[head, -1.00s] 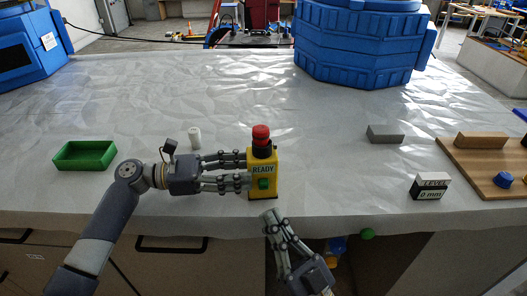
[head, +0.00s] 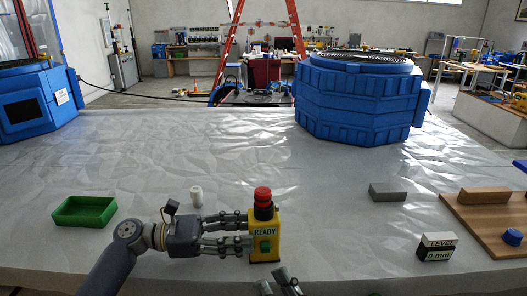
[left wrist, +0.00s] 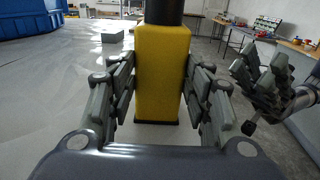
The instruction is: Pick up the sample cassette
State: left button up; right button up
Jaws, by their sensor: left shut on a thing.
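My left gripper (head: 250,234) is shut on the yellow box (head: 264,248), which has a red button on top, a green button and a READY label. The box stands upright at the table's front; in the left wrist view it fills the space between the fingers (left wrist: 162,95). My right gripper (head: 280,282) is at the bottom edge of the head view, mostly cut off. In the left wrist view it (left wrist: 272,85) is right of the box with its fingers apart and empty. No object is labelled as the sample cassette; a plain grey block (head: 388,192) lies to the right.
A green tray (head: 84,212) and a white cylinder (head: 196,194) are on the left. A LEVEL 0 mm block (head: 436,247) and a wooden board (head: 475,222) are on the right. Big blue tanks (head: 355,100) stand at the back. The table's middle is clear.

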jog(key=shift+o, duration=1.4)
jog(key=shift+w+d+r+n+g+y, duration=0.15)
jog(key=shift+r+n+g+y, duration=0.25)
jog(key=shift+y, duration=0.2)
jog(key=w+d+r+n+g+y, duration=0.25)
jog(key=r+n+g+y, duration=0.55)
jog(key=g, duration=0.5)
jog(key=m+g+h, duration=0.1)
jog(key=g+h, duration=0.1)
jog(key=h, duration=0.5)
send_near(263, 191)
jog(key=a, duration=0.5)
jog(key=shift+w+a+f, duration=0.15)
jog(key=shift+w+a, duration=0.3)
jog(key=shift+a, duration=0.35)
jog(key=shift+w+a+f, duration=0.15)
jog(key=shift+w+a, duration=0.3)
jog(key=shift+a, duration=0.35)
jog(key=shift+w+a+f, duration=0.1)
jog(key=shift+w+a, duration=0.35)
jog(key=shift+a, duration=0.35)
jog(key=c, duration=1)
